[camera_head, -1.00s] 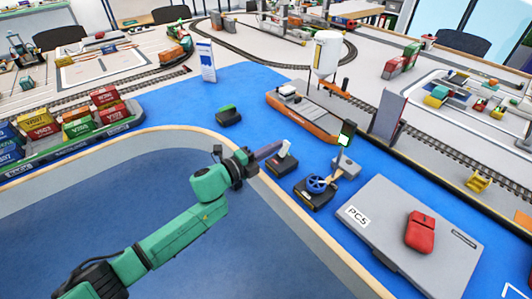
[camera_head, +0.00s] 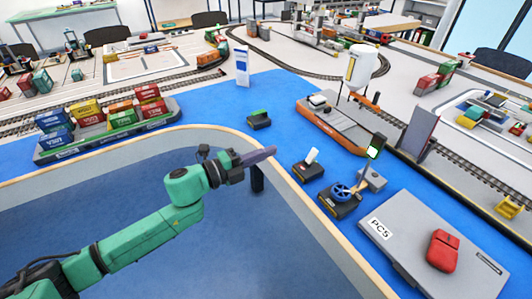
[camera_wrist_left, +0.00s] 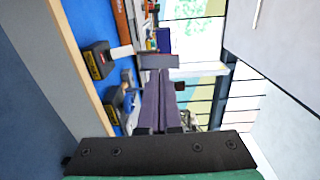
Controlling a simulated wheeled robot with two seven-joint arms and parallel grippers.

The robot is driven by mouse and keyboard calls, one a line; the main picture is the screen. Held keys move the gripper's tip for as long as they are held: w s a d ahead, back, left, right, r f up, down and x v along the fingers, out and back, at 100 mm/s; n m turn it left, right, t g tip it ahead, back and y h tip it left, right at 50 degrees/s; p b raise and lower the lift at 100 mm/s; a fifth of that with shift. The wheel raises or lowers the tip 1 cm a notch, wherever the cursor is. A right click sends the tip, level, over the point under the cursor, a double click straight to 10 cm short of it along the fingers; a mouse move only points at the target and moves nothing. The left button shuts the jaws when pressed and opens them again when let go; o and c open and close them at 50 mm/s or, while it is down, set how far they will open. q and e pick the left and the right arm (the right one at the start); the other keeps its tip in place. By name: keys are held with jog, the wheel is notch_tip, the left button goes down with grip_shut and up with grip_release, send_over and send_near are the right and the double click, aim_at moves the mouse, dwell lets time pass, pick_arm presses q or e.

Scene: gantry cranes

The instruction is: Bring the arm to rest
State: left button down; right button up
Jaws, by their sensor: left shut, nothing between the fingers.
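My left arm is green and comes in from the left in the head view. Its gripper (camera_head: 266,153) is shut and empty, with dark purple fingers pointing right. It is above the curved table edge, left of a small black box with a white lever (camera_head: 312,157) and apart from it. In the left wrist view the closed fingers (camera_wrist_left: 160,92) reach up the middle of the picture, and the box with the white lever (camera_wrist_left: 98,60) shows to their left. My right gripper is not in view.
A box with a blue handwheel (camera_head: 341,196) and a grey panel marked PC5 (camera_head: 400,230) with a red device (camera_head: 444,250) lie to the right. A model ship with containers (camera_head: 110,130) is at left. The blue floor inside the table's curve is clear.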

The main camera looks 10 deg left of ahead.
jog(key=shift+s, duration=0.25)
